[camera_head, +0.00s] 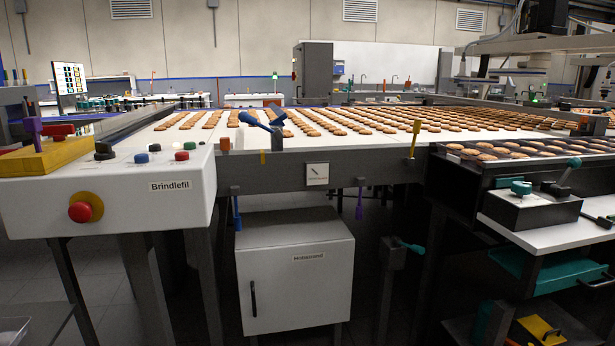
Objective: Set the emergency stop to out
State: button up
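The emergency stop (80,211) is a red mushroom button on a round yellow plate. It sits on the front face of a white control box labelled "Brindlefil" at the left. Seen from the front, I cannot tell whether the button is pressed in or out. My gripper is not in view.
The control box (150,204) carries several coloured buttons on top. Right of it, a conveyor (345,176) bears rows of biscuits. A white cabinet (296,285) stands below. Coloured levers, such as a purple one (359,200), stick out along the conveyor's front. A black-topped unit (526,205) stands right.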

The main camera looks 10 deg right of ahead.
aim_at(81, 213)
jog(key=u, duration=1.35)
